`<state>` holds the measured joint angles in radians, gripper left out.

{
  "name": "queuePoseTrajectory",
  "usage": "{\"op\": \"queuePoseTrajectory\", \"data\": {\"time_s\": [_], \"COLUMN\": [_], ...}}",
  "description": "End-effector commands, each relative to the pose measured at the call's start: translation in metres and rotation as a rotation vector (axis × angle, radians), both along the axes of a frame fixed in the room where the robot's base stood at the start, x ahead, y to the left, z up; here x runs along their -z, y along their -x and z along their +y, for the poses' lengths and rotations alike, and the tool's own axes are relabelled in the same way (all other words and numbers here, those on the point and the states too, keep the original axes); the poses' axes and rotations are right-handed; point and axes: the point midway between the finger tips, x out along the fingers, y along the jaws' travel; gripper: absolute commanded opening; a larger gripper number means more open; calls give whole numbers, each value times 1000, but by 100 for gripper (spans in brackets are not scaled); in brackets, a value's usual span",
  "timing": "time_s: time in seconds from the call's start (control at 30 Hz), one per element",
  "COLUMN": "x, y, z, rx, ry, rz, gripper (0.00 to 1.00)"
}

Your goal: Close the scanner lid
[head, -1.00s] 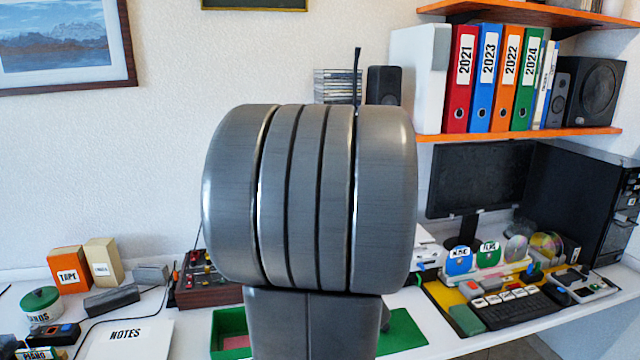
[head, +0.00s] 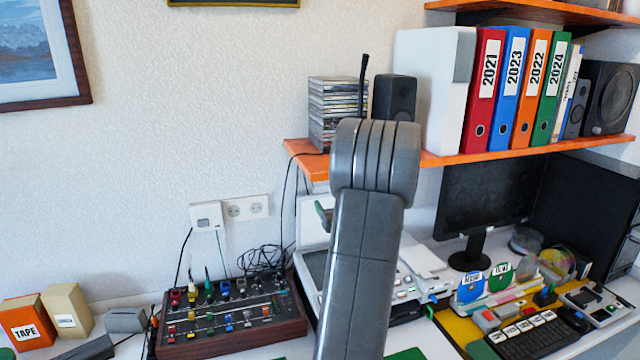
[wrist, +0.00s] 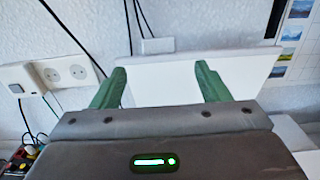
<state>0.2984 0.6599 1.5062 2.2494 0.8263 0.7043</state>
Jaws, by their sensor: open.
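The scanner (head: 408,300) stands on the desk behind my arm, which hides much of it. Its white lid (head: 310,232) appears raised, standing up at the back left of the scanner. The lid also fills the middle of the wrist view (wrist: 165,84) as a broad white panel. My gripper (wrist: 161,70) is open, its two green fingers apart with the white panel behind and between them. I cannot tell whether they touch it. In the head view only one green finger (head: 323,213) shows, beside my arm and in front of the lid.
A mixer with coloured knobs (head: 230,315) sits left of the scanner. An orange shelf (head: 450,158) with binders, a CD stack (head: 335,105) and speakers hangs above. A keyboard (head: 540,335) and monitor (head: 485,195) are at the right. Wall sockets (head: 245,208) are at the left.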

Motion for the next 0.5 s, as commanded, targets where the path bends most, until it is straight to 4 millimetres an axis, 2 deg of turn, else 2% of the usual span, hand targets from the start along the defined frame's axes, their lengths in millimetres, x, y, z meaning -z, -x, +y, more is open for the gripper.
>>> {"op": "queuePoseTrajectory", "data": {"time_s": [0.5], "x": [-2], "y": [-90], "z": [31], "rx": [-5], "ry": [3], "rz": [1], "gripper": [69]}}
